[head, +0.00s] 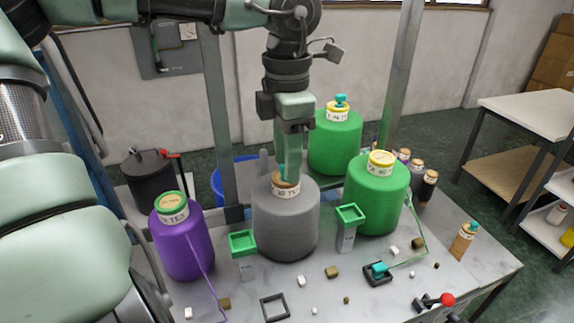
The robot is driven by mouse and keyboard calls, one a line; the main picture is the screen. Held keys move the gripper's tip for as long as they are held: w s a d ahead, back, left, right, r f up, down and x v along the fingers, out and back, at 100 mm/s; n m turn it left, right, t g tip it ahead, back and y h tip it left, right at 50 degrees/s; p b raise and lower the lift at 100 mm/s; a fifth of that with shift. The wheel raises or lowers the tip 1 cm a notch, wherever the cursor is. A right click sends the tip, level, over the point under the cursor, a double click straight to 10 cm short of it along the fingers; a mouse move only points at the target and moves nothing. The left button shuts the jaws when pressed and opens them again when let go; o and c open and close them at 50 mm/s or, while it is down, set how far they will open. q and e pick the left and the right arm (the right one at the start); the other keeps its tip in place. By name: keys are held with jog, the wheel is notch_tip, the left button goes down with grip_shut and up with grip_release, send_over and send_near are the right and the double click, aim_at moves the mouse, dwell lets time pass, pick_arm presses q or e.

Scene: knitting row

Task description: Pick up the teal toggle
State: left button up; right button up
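Several teal pieces show, and I cannot tell for sure which one is the teal toggle. One teal piece (379,268) sits in a small black holder (377,279) at the front right of the table, beside a green thread. Another teal piece (341,100) stands on the yellow-rimmed cap of the back green spool (335,145). My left gripper (288,172) points down over the brown cap of the grey spool (285,225). A bit of teal shows at its fingertips; whether it is gripped is unclear. My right gripper is not in view.
A purple spool (183,240) stands left and a front green spool (377,195) right. Two green square-topped stands (243,243) (350,214) flank the grey spool. Small white and brown blocks, a black square frame (275,307) and a red-knobbed lever (447,299) occupy the front.

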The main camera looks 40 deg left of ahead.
pick_arm(q)
jog(key=shift+s+r, duration=0.1)
jog(key=c, duration=0.4)
grip_shut()
